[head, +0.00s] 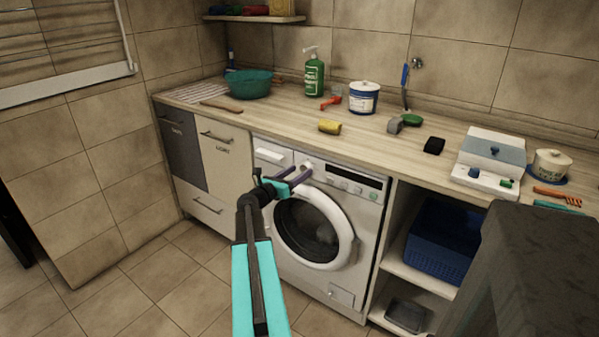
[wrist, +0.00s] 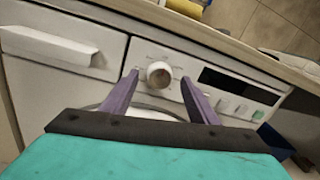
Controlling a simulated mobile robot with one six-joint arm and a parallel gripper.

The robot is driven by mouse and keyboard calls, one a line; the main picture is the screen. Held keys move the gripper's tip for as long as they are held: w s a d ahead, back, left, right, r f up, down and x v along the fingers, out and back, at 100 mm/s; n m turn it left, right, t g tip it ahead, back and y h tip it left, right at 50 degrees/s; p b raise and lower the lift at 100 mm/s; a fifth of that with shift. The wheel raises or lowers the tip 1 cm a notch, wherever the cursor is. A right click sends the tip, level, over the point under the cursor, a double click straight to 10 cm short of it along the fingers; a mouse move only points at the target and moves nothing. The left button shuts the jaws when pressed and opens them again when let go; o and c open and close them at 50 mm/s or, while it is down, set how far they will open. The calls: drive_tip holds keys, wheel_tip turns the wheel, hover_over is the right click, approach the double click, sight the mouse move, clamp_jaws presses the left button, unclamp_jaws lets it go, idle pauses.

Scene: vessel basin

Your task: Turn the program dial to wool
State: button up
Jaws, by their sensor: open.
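The program dial (wrist: 159,75) is a round pale knob on the front panel of the white washing machine (head: 330,190). In the head view the dial (head: 307,167) sits left of the dark display, partly behind my gripper. My gripper (head: 293,171) is open in front of the panel. In the wrist view its two purple fingers (wrist: 159,80) stand on either side of the dial with clear gaps. I cannot tell whether the fingertips reach the dial's depth. Small marks surround the dial, but they are too small to read.
The detergent drawer (wrist: 50,47) is left of the dial, and the dark display (wrist: 235,85) and several buttons are right of it. The worktop (head: 280,122) above holds a green basin (head: 248,84), bottle (head: 314,76) and tub (head: 364,98). A blue basket (head: 440,243) is on the right shelf.

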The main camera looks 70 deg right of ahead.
drive_tip(key=shift+s+d, duration=0.2)
drive_tip(key=shift+d, duration=0.4)
drive_tip(key=c, duration=1)
drive_tip(key=shift+c, duration=0.2)
drive_tip(key=shift+m+b, duration=0.3)
